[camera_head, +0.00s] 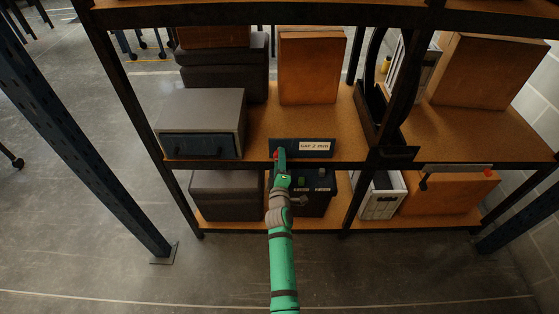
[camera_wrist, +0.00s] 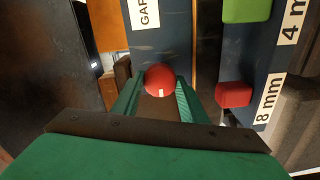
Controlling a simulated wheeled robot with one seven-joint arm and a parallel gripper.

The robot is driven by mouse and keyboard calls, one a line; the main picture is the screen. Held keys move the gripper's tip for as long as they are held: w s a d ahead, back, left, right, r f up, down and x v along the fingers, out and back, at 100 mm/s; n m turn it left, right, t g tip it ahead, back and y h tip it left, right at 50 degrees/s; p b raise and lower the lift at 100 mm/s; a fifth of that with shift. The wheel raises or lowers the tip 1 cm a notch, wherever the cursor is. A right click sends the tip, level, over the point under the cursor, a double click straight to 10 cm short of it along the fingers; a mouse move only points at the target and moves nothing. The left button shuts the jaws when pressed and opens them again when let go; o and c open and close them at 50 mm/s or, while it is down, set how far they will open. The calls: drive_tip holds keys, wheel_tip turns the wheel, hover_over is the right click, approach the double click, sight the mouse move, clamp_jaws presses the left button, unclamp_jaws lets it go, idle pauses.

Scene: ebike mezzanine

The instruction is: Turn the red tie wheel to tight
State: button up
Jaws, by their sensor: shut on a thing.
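The red tie wheel (camera_wrist: 159,77) is a round red knob with a small white mark near its lower edge. It sits between the two green fingers of my gripper (camera_wrist: 158,92) in the wrist view, and the gripper is shut on it. In the head view my gripper (camera_head: 279,160) reaches the left end of a dark panel (camera_head: 287,141) with a white label reading "GAP 2 mm" (camera_head: 314,147). The wheel is mostly hidden there behind the gripper. I cannot tell which setting its mark stands for.
Below the panel is a dark unit (camera_head: 316,204). The wrist view shows a red block (camera_wrist: 233,94) and a green block (camera_wrist: 247,9) beside labels "8 mm" and "4 mm". A grey drawer box (camera_head: 203,110) stands left of my gripper; an orange-brown box (camera_head: 311,68) stands behind.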

drive_tip(key=shift+f, duration=0.2)
drive_tip(key=o, duration=1)
drive_tip(key=shift+r, duration=0.15)
drive_tip(key=shift+o, duration=0.2)
drive_tip(key=shift+s, duration=0.1)
drive_tip(key=s, duration=1)
drive_tip(key=shift+s, duration=0.35)
drive_tip(key=shift+s, duration=0.1)
